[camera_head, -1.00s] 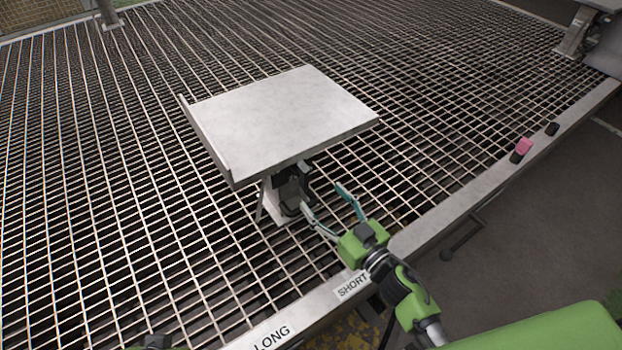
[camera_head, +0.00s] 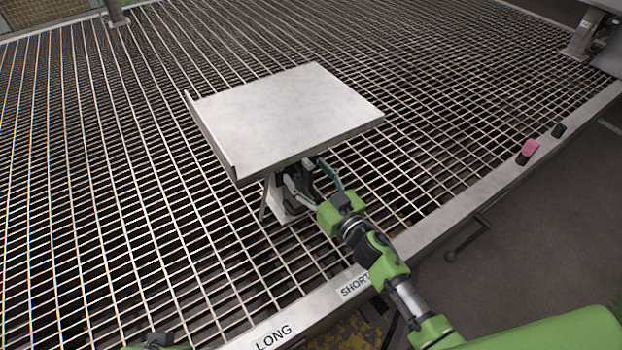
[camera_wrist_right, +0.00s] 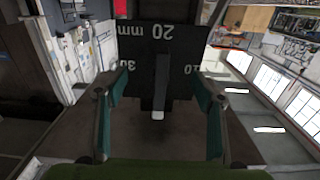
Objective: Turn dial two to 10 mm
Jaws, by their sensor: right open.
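The dial is a dark plate (camera_head: 310,166) under the tilted pale table, mostly hidden in the head view. The right wrist view shows the dial plate (camera_wrist_right: 185,48) with white marks: 20 mm at the top, 30 at the left, 10 at the right. A dark upright bar handle (camera_wrist_right: 161,82) with a pale lower end stands at its middle, its upper end below the 20 mm mark. My right gripper (camera_head: 311,176) is open, with its fingers (camera_wrist_right: 158,96) apart on either side of the handle. My left gripper's green body (camera_head: 155,342) shows at the bottom edge; its fingers are hidden.
The pale tilted table (camera_head: 285,115) overhangs the dial and my right fingers. A wide metal grating (camera_head: 120,200) surrounds its stand. A metal edge rail (camera_head: 425,230) carries SHORT and LONG labels.

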